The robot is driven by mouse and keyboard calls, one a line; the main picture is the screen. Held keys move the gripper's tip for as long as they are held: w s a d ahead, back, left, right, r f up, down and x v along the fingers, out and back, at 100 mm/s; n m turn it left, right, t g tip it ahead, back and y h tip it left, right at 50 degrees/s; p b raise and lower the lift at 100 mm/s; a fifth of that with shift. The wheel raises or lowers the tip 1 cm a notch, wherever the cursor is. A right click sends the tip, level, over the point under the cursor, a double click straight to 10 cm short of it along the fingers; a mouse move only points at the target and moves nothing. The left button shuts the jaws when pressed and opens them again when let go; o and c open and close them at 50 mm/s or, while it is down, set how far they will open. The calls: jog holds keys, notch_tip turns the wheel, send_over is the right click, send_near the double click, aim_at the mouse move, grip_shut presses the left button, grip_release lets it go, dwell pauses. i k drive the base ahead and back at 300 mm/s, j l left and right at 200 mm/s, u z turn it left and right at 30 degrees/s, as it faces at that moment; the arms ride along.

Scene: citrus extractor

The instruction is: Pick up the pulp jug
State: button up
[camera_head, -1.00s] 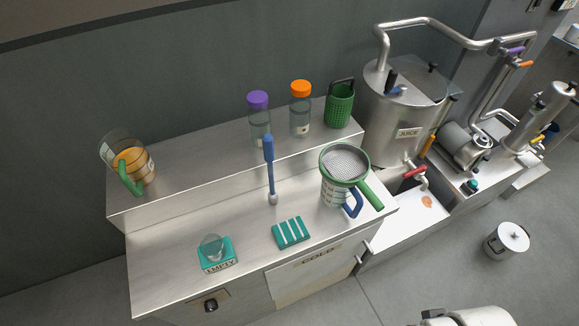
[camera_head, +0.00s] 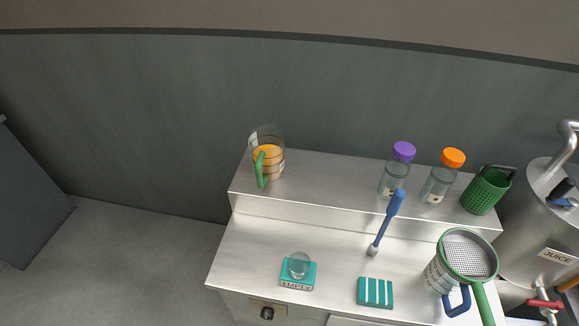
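A clear jug with a green handle (camera_head: 262,170) stands on the raised back shelf of the steel counter, at its left end. It holds something orange, which fits the pulp jug. Its handle faces the front. A second jug, with measuring marks and a blue handle (camera_head: 458,302), stands on the lower counter at the right. A green-rimmed strainer (camera_head: 468,254) sits on top of it and hides its mouth. My gripper is not in view.
Purple-capped (camera_head: 403,152) and orange-capped (camera_head: 452,159) bottles and a green basket (camera_head: 485,191) stand on the shelf's right. A blue-handled tool (camera_head: 385,225), a striped teal block (camera_head: 375,292) and a small glass on a teal EMPTY base (camera_head: 298,272) are on the counter. Floor at left is clear.

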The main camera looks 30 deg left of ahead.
aim_at(267, 142)
jog(key=i+l, duration=0.1)
jog(key=l, duration=0.3)
jog(key=u, duration=0.4)
jog(key=l+u, duration=0.15)
jog(key=u, duration=0.25)
jog(key=l+u, duration=0.1)
jog(key=u, duration=0.3)
